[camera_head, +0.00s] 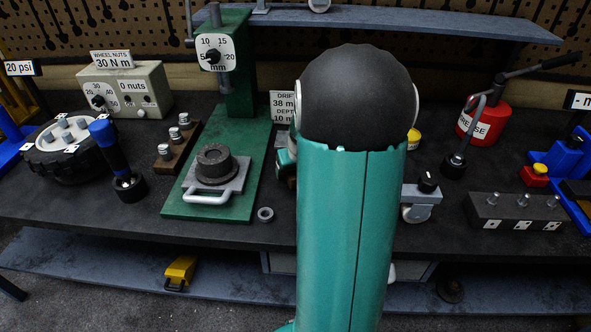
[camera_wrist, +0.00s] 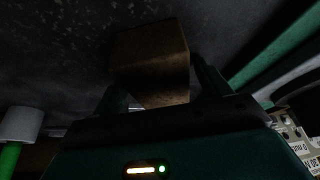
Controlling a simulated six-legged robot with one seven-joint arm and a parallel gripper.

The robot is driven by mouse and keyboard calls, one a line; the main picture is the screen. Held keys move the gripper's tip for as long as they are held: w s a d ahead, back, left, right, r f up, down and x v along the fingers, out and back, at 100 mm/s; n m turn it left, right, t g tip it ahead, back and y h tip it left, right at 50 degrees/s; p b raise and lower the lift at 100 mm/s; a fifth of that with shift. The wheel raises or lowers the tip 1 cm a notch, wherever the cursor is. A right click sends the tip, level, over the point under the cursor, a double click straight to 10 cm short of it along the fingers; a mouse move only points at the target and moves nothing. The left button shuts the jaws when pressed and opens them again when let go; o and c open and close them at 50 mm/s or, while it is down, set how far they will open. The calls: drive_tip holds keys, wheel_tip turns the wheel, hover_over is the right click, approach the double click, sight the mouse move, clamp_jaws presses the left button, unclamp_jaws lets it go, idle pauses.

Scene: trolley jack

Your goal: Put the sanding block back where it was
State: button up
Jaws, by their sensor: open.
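A brown wooden block (camera_wrist: 150,50), which looks like the sanding block, shows in the wrist view against a dark speckled surface. My gripper (camera_wrist: 160,80) is open, with its dark fingers on either side of the block's near end. The picture is too dark to tell whether the fingers touch it. In the head view my teal arm fills the middle and hides my gripper. I cannot make out the block there.
The dark bench (camera_head: 110,205) holds a green press stand (camera_head: 235,150), a metal ring (camera_head: 265,214), a blue-handled tool (camera_head: 108,145), a grey box (camera_head: 125,88), a red grease can (camera_head: 488,120) and a dark block with metal studs (camera_head: 515,212). A shelf (camera_head: 430,22) crosses above.

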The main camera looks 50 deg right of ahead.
drive_tip(key=v, duration=1.2)
drive_tip(key=a+r+n+y, duration=0.1)
drive_tip(key=a+r+n, duration=0.15)
drive_tip(key=a, duration=0.75)
drive_tip(key=a+r+n, duration=0.1)
drive_tip(key=a+r, duration=0.2)
drive_tip(key=a, duration=0.7)
drive_tip(key=s+a+r+n+t+y, duration=0.1)
drive_tip(key=s+a+n, duration=0.1)
drive_tip(key=s+a, duration=0.6)
drive_tip(key=a, duration=0.4)
drive_tip(key=shift+s+a+t, duration=0.25)
drive_tip(key=shift+a+t, duration=0.05)
